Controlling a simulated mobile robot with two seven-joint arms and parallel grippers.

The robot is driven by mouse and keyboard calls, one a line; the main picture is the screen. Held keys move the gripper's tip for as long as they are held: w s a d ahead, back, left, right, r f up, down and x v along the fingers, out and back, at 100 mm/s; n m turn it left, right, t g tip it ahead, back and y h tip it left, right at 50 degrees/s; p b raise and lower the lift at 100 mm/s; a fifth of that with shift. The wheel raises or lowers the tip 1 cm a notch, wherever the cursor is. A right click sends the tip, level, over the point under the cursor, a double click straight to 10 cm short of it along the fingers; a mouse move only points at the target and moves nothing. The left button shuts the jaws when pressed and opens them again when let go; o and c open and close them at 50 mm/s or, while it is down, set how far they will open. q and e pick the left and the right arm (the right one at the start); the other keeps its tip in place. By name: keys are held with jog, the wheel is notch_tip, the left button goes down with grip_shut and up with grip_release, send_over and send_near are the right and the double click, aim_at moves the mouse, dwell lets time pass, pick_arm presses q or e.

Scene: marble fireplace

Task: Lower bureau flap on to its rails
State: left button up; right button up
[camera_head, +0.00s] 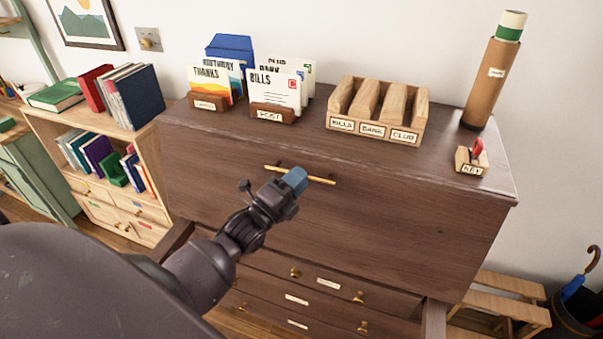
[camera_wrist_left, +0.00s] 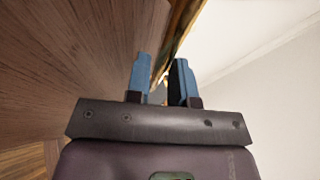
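The dark wood bureau flap (camera_head: 400,215) stands upright against the bureau front, with a brass bar handle (camera_head: 318,180) near its top edge. Two wooden rails stick out below the flap, the left one (camera_head: 177,238) and the right one (camera_head: 434,318). My left gripper (camera_head: 294,180) is at the middle of the handle, its blue fingertips overlapping the bar. In the left wrist view, the fingers (camera_wrist_left: 162,85) stand apart beside the flap's wood face (camera_wrist_left: 75,60), with a brass-coloured strip behind the gap. A firm hold on the bar is not visible. My right gripper is not in view.
The bureau top (camera_head: 300,133) holds letter stands, a wooden sorter (camera_head: 375,112), a cardboard tube (camera_head: 490,80) and a key stand (camera_head: 471,162). Drawers (camera_head: 310,285) lie below the flap. A bookcase (camera_head: 110,150) stands left; an umbrella stand (camera_head: 575,315) is at right.

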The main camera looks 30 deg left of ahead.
pick_arm(q)
jog(key=shift+w+d+r, duration=0.1)
jog(key=shift+w+r, duration=0.05)
jog(key=shift+w, duration=0.5)
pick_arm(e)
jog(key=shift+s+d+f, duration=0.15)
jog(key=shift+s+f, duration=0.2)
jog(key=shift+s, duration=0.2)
pick_arm(q)
jog(key=shift+c, duration=0.3)
grip_shut()
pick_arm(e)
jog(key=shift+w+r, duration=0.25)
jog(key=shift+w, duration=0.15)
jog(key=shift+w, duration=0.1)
